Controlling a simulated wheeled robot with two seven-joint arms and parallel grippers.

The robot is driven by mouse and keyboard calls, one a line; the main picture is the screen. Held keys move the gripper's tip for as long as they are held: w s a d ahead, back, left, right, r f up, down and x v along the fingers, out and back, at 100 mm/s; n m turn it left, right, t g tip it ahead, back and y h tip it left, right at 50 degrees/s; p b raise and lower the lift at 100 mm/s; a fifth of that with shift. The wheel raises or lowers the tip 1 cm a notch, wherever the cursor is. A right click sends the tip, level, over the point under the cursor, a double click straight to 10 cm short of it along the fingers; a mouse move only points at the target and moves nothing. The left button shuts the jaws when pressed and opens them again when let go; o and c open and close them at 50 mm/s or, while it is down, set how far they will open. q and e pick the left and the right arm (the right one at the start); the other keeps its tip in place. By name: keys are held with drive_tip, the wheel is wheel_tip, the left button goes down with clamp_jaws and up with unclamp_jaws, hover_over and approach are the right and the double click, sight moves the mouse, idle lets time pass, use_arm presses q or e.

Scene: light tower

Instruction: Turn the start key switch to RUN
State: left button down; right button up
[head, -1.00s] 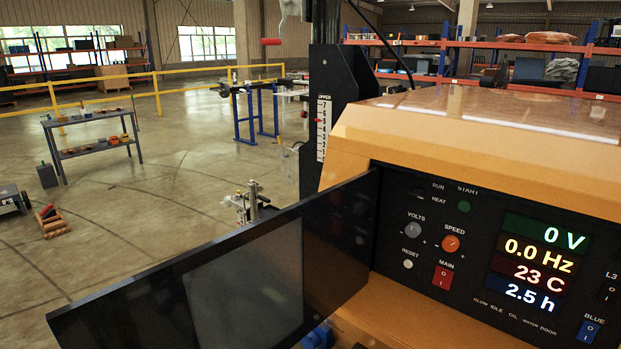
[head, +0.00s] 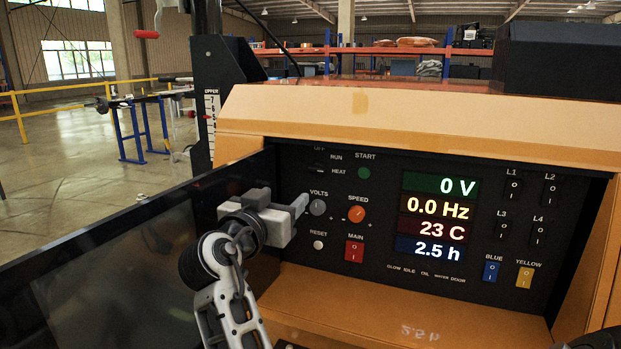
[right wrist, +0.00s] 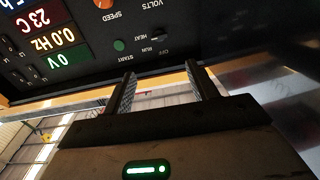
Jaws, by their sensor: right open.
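The start key switch (head: 318,168) is a small dark knob at the upper left of the black control panel (head: 385,265), beside the labels OFF, RUN and HEAT. Its exact setting is too dark to read. My right gripper (head: 298,206) is in front of the panel's left part, lower left of the switch in the picture, near the grey VOLTS knob (head: 317,207). In the right wrist view its two fingers (right wrist: 160,70) are apart with nothing between them, and the panel labels appear upside down beyond the tips. My left gripper is not in view.
The open dark door (head: 110,275) stands left of the panel, close to my right arm. The green START button (head: 364,173), orange SPEED knob (head: 356,214) and red MAIN switch (head: 354,251) are near the key switch. An orange hood (head: 400,127) overhangs above.

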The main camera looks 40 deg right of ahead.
sight(315, 169)
drive_tip(key=p+x, duration=0.4)
drive_tip(key=x, duration=1)
drive_tip(key=shift+d+r, duration=0.15)
drive_tip(key=shift+d, duration=0.2)
drive_tip(key=shift+w+d, duration=0.35)
drive_tip(key=shift+d, duration=0.2)
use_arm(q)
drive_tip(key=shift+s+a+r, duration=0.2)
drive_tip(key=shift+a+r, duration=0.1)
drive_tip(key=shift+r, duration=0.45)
use_arm(e)
drive_tip(key=shift+c, duration=0.9)
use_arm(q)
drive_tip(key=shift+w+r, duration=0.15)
use_arm(e)
drive_tip(key=c, duration=0.8)
